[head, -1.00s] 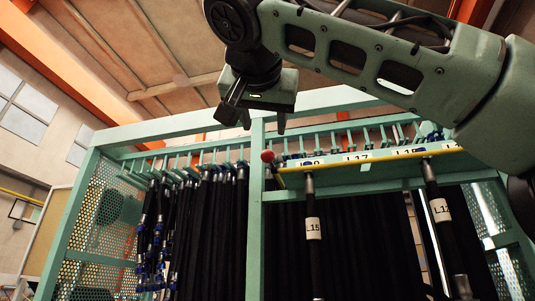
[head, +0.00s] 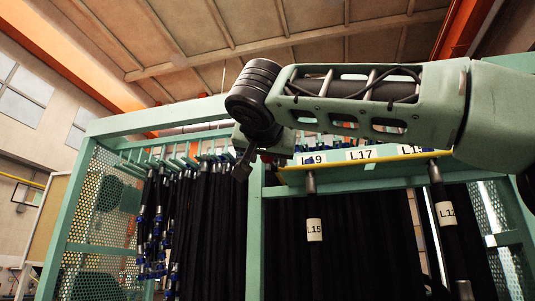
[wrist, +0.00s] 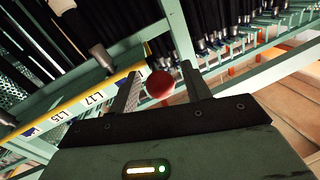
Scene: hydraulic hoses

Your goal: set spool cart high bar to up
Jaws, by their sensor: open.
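The high bar of the spool cart is a yellow bar (head: 350,163) along the front edge of the labelled green panel, tilted slightly up to the right. It also shows in the wrist view (wrist: 110,82). A red ball knob (wrist: 160,85) is near the bar's end in the wrist view; in the head view my gripper hides it. My gripper (head: 245,165) is at the left end of the bar, by the cart's middle post. In the wrist view my gripper (wrist: 163,78) is open, with the knob appearing between its fingers. Contact with the knob cannot be told.
The green cart frame (head: 75,210) has perforated sides and a top beam just behind my arm. Black hoses (head: 205,230) hang from hooks at left. Hoses with labels L15 (head: 314,230) and L12 (head: 444,212) hang below the panel.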

